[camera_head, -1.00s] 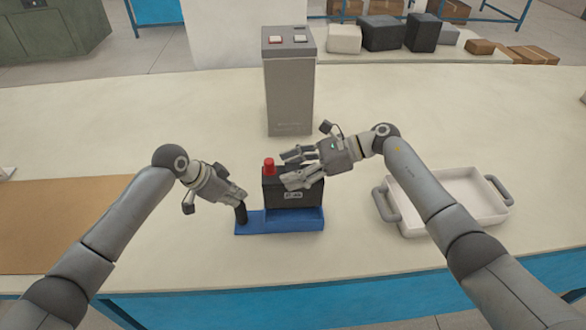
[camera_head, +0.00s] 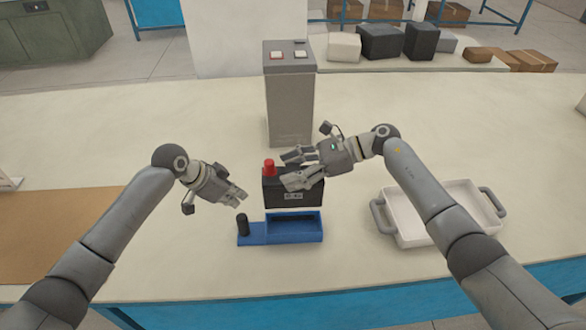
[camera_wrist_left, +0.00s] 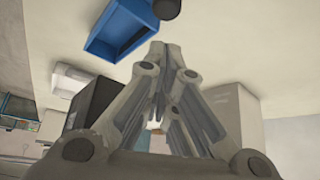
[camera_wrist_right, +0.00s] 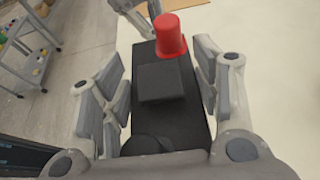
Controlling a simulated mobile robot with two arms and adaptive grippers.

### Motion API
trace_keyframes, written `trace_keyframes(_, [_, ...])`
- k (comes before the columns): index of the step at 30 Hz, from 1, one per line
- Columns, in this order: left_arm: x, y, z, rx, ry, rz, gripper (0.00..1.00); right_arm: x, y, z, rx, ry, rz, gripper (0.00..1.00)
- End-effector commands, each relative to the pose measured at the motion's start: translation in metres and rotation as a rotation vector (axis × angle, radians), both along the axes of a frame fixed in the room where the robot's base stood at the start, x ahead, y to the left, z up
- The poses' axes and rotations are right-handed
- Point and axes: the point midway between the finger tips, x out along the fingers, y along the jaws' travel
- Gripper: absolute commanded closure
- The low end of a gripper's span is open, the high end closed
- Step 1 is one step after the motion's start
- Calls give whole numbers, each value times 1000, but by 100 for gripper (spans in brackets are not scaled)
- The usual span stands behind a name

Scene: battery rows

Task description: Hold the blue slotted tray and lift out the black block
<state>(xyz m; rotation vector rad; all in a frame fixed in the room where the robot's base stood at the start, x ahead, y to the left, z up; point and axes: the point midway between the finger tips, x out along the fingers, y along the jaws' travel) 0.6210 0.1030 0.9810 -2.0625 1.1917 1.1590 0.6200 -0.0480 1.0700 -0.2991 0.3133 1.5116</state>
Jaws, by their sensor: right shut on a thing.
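The blue slotted tray (camera_head: 255,233) lies on the table, with a black post (camera_head: 242,224) standing at its left end. Its slot is empty. The black block (camera_head: 293,201), with a red knob (camera_head: 269,167) on top, is held above and just behind the tray. My right gripper (camera_head: 292,168) is shut on the block; the right wrist view also shows the block (camera_wrist_right: 163,82) between the fingers. My left gripper (camera_head: 240,196) is above the post, apart from it. Its fingertips (camera_wrist_left: 163,47) are together and empty in the left wrist view, with the tray (camera_wrist_left: 125,25) beyond them.
A grey box tower (camera_head: 290,105) with two buttons stands behind the block. A white tray with grey handles (camera_head: 405,240) stands to the right. A brown mat (camera_head: 55,235) lies at the left. The table between the mat and the blue tray is clear.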

Motion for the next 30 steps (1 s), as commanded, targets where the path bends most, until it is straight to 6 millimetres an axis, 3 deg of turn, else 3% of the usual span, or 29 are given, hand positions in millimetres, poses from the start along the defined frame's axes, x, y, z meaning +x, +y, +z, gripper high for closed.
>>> trace_keyframes(1, [0, 0, 1, 0, 0, 0, 100, 1, 1, 7, 9, -7, 0, 100])
trace_keyframes(14, [-2, 5, 10, -1, -2, 1, 100, 1, 1, 6, 9, -7, 0, 100])
trace_keyframes(30, [-25, 46, 86, 1, 0, 1, 100, 1, 1, 6, 9, -7, 0, 100])
